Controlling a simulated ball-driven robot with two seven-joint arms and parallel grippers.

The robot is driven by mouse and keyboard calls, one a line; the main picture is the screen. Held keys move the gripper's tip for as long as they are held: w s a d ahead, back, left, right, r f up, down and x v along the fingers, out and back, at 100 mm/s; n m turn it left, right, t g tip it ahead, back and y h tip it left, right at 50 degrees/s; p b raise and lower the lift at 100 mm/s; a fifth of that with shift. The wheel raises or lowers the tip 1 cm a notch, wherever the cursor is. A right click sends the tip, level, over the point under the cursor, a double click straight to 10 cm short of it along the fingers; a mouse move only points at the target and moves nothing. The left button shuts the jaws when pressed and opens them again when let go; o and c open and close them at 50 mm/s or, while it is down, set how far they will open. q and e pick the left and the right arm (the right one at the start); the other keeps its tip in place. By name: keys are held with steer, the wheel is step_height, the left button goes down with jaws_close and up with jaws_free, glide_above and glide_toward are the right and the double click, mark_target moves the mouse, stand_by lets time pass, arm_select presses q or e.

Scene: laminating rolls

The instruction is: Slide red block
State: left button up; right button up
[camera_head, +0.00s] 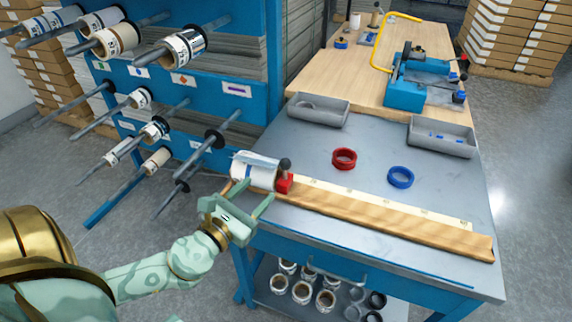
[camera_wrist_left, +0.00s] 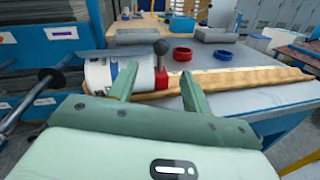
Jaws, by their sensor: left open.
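The red block (camera_head: 284,183) sits at the left end of the wooden rail (camera_head: 380,218), by the right end of a white roll (camera_head: 254,168). A dark round knob (camera_head: 285,164) rises above the block. In the left wrist view the red block (camera_wrist_left: 162,79) and the dark knob (camera_wrist_left: 161,47) show between my fingers, beyond the tips. My left gripper (camera_head: 248,196) is open and empty, just in front of the roll and block. In the wrist view its fingers (camera_wrist_left: 158,80) point toward the roll. My right gripper is not in view.
A red ring (camera_head: 344,159) and a blue ring (camera_head: 401,177) lie on the grey table (camera_head: 470,195). Two grey trays (camera_head: 318,110) (camera_head: 441,136) stand at its back. A blue rack (camera_head: 235,100) with rolls on rods stands left. The table behind the rail is mostly clear.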

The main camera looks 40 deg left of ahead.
mark_target(282, 167)
arm_select(q)
steer(key=w, duration=0.6)
steer(key=w+b, duration=0.1)
steer(key=w, duration=0.5)
steer(key=shift+w+a, duration=0.2)
steer(key=shift+w, duration=0.05)
jaws_close()
steer(key=shift+d, duration=0.15)
